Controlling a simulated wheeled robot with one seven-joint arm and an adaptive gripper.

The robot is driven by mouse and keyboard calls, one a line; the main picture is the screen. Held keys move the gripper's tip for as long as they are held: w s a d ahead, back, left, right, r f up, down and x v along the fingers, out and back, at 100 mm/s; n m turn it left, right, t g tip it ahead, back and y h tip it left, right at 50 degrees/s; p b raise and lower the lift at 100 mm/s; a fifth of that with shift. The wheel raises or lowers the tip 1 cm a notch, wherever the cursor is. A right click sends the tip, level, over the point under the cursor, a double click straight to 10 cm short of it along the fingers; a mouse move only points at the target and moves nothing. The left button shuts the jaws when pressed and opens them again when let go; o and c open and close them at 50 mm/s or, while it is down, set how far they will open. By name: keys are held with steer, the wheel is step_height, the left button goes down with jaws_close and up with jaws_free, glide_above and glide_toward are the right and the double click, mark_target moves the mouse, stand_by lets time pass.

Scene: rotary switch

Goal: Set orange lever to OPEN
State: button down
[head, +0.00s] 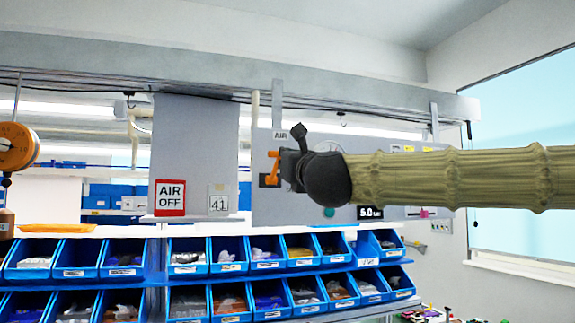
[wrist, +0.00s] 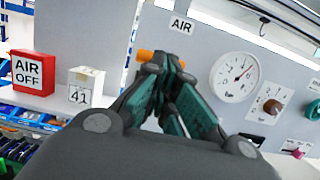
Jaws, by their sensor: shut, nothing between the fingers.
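The orange lever (head: 271,170) is mounted on the grey panel under the AIR label in the head view. My gripper covers part of it there. The OPEN marking is not visible.
A pressure gauge (wrist: 234,77) and a brown knob (wrist: 271,107) sit to the right of the lever. A red AIR OFF sign (head: 170,198) and a 41 card (head: 219,203) stand to the left. Blue bins (head: 120,258) fill the racks below. An overhead beam (head: 200,68) runs above.

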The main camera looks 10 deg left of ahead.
steer(key=shift+f, duration=0.15)
steer(key=s+d+b, duration=0.6)
steer(key=s+b, duration=0.1)
steer(key=s, duration=0.4)
steer(key=shift+s+d, duration=0.2)
steer(key=shift+d, duration=0.05)
stand_by(0.7)
